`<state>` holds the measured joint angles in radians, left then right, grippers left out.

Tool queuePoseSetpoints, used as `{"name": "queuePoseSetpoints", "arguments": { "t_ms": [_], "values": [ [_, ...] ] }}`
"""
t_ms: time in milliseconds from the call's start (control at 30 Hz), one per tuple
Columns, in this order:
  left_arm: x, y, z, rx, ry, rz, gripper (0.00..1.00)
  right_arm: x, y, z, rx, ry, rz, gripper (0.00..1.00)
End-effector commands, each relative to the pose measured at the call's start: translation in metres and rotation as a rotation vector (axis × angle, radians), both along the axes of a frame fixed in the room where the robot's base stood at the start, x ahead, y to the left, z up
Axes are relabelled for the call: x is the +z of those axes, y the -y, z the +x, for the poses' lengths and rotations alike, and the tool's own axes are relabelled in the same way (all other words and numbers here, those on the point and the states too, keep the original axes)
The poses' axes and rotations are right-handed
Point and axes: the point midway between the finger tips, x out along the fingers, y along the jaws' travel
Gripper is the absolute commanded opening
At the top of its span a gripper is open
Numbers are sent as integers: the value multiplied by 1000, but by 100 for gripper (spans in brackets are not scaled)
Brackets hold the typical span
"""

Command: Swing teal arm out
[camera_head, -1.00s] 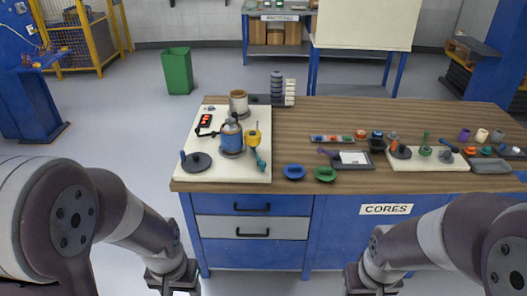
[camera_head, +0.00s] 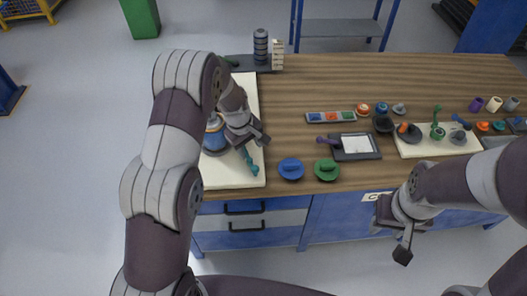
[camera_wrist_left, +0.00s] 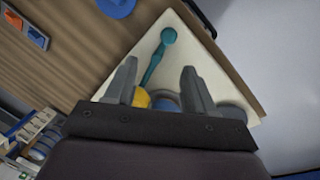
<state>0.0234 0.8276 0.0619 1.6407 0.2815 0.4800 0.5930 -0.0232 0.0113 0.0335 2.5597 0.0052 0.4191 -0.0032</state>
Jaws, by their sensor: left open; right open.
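The teal arm (camera_head: 249,162) lies on the white board (camera_head: 228,178) near its right edge. It ends in a round teal knob, which also shows in the left wrist view (camera_wrist_left: 168,36). My left gripper (camera_head: 254,138) is open above the board, just behind the teal arm. In the left wrist view my left gripper's fingers (camera_wrist_left: 157,75) stand apart on either side of the arm's line, with the knob beyond their tips. Whether they touch it I cannot tell. My right gripper (camera_head: 400,243) is open and empty in front of the bench.
A blue roller (camera_head: 214,138) stands beside my left gripper, partly hidden by my arm. A yellow part (camera_wrist_left: 141,98) shows between the fingers. Blue (camera_head: 291,169) and green (camera_head: 327,170) knobbed discs lie right of the board. Bare wood lies behind them.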

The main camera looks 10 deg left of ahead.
Motion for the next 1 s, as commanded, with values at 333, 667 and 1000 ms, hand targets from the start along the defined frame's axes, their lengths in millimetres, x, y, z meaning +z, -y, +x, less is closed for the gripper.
{"name": "queuePoseSetpoints", "arguments": {
  "t_ms": [333, 667, 1000],
  "values": [
    [-70, 9, 7, 13, -9, -1, 54, 22, 0, 0, 0, 0, 0, 43],
    [-119, 15, 15, 12, -4, 0, 54, 31, 0, 0, 0, 0, 0, 43],
    [-124, 16, 15, 11, -4, -1, 48, 30, 0, 0, 0, 0, 0, 43]
  ]
}}
